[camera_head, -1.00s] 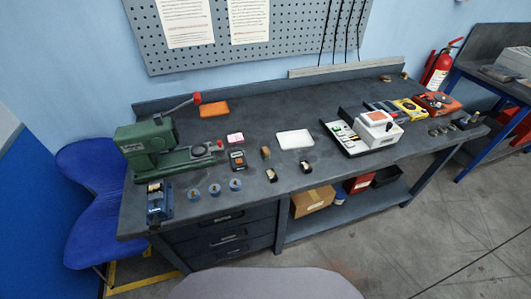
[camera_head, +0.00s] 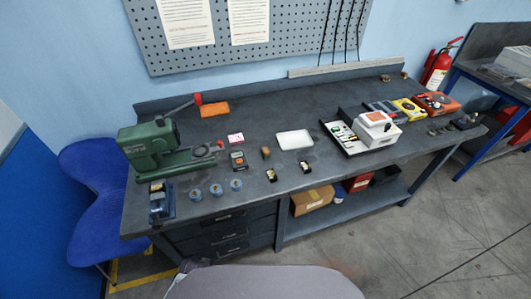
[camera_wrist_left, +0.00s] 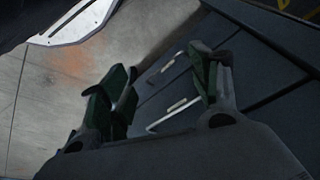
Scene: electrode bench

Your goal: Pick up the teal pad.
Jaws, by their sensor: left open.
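I cannot make out a teal pad in either view. Small green and dark pieces (camera_head: 339,130) lie in the white open case at the bench's right; their shapes are too small to tell. My left gripper (camera_wrist_left: 165,88) shows in the left wrist view, its two green-tipped fingers apart and nothing between them. Drawer fronts with pale handles (camera_wrist_left: 175,108) show beyond the fingers. In the head view a small dark part, likely of my left arm, shows low in front of the drawers. My right gripper is not in view.
The dark workbench (camera_head: 255,112) carries a green lever machine (camera_head: 150,145), a white tray (camera_head: 294,139), an orange tray (camera_head: 214,109), a pink-and-white packet (camera_head: 236,138), a meter (camera_head: 238,160), several blue-rimmed discs (camera_head: 216,189) and a white box (camera_head: 378,128). The back middle is clear.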

